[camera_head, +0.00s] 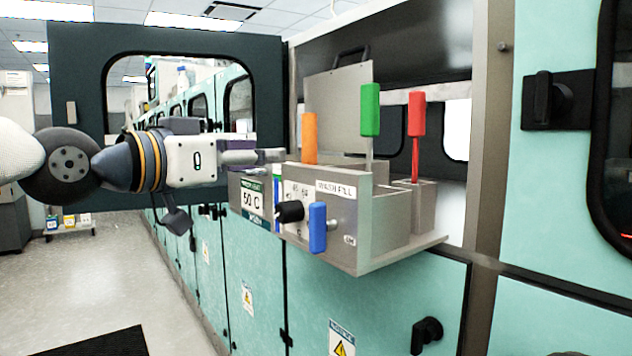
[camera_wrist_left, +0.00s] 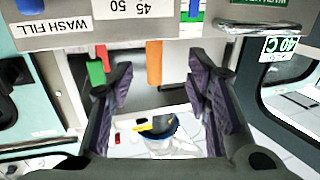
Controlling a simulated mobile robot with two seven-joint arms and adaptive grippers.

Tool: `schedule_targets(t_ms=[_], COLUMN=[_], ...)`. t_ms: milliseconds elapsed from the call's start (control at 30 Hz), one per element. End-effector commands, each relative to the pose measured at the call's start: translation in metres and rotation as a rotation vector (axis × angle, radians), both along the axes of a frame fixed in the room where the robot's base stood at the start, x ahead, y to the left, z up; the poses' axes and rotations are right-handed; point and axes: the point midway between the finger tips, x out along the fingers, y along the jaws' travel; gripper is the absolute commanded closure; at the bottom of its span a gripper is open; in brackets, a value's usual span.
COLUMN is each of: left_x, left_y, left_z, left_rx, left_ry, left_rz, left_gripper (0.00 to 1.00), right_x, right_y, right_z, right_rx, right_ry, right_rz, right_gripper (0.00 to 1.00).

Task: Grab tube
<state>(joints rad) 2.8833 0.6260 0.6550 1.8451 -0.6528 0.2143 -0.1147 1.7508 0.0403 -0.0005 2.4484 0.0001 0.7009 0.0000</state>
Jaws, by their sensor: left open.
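The orange tube-like handle (camera_head: 310,138) stands upright from the grey module (camera_head: 385,228). A green one (camera_head: 370,110) and a red one (camera_head: 417,114) stand to its right. My left gripper (camera_head: 268,155) reaches in from the left, its fingers just left of the orange handle. In the left wrist view the gripper (camera_wrist_left: 157,92) is open and empty, and the orange handle (camera_wrist_left: 154,62) shows in the gap between the fingers, apart from both. The green (camera_wrist_left: 96,73) and red (camera_wrist_left: 102,56) handles show beside the left finger. My right gripper is not in view.
The module's front carries a black knob (camera_head: 290,211) and a blue handle (camera_head: 318,228). An upright grey panel (camera_head: 340,105) stands behind the orange handle. An open dark door frame (camera_head: 75,95) is behind my left arm. Teal cabinets line the aisle.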

Motion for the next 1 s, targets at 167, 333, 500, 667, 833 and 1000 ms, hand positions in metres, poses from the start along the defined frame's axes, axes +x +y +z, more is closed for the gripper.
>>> schedule_targets(t_ms=[167,333,500,667,833,1000], left_x=[0.021,0.047,0.062,0.083,0.088,0.087], left_y=[-0.017,-0.038,-0.056,-0.077,-0.082,-0.082], left_z=[0.002,0.001,0.001,-0.002,0.0,0.001], left_rx=[0.001,0.001,0.0,-0.002,-0.002,-0.002], left_ry=[-0.01,-0.008,-0.011,-0.009,-0.012,-0.012], left_rz=[-0.001,0.0,-0.001,0.0,0.001,0.0], left_gripper=[0.56,0.56,0.56,0.56,0.56,0.67], right_x=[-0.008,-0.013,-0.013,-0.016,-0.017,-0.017], right_y=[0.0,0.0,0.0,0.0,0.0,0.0], right_z=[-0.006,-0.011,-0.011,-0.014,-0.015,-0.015], right_rx=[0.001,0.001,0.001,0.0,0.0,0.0], right_ry=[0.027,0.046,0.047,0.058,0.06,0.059], right_rz=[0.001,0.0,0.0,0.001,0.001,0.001], right_gripper=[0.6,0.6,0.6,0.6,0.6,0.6])
